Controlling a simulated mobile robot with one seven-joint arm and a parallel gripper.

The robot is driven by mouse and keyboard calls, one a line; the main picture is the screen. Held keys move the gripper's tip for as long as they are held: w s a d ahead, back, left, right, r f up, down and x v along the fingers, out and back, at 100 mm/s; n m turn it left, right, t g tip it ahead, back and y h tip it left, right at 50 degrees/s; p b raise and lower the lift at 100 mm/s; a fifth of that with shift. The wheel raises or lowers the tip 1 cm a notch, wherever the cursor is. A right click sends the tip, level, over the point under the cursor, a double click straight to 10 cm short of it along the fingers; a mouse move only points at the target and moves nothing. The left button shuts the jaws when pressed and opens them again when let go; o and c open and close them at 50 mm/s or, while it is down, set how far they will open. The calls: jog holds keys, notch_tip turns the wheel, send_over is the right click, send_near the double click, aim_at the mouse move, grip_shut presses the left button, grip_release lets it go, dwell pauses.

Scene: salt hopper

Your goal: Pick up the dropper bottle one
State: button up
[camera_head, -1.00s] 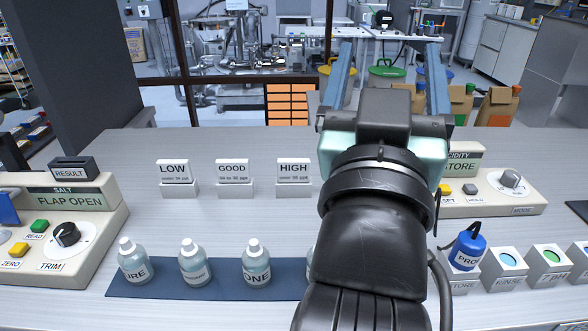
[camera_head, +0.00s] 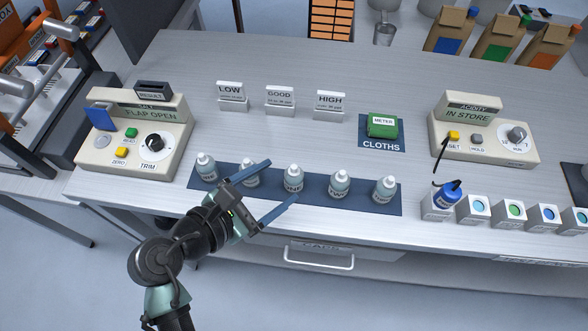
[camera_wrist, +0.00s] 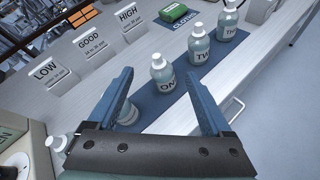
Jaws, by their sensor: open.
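Dropper bottle one (camera_head: 293,180) is a clear bottle with a white cap, upright on the dark blue mat (camera_head: 318,198), third in a row. In the wrist view bottle one (camera_wrist: 163,77) shows its "ON" lettering, a little ahead of and between the finger ends. My gripper (camera_head: 282,180) is open and empty, low over the mat's front left, its blue fingers angled toward bottle one. In the wrist view my gripper (camera_wrist: 158,74) spans wider than the bottle. I cannot tell whether a finger touches it.
Bottle two (camera_head: 340,186) and another bottle (camera_head: 384,190) stand right of bottle one. Two bottles (camera_head: 206,168) stand left, one partly behind a finger. LOW, GOOD and HIGH signs (camera_head: 280,101) and a green cloth pack (camera_head: 382,126) stand behind. A drawer handle (camera_head: 319,257) is below the front edge.

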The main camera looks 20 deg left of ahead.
jog(key=s+n, duration=0.2)
jog(key=s+a+f+n, duration=0.1)
jog(key=shift+w+f+n, duration=0.1)
jog(key=shift+f+n, duration=0.05)
jog(key=shift+n, duration=0.25)
jog(key=x, duration=1.2)
jog(key=shift+w+d, duration=0.1)
jog(key=shift+w, duration=0.25)
jog(key=shift+t, duration=0.3)
grip_shut()
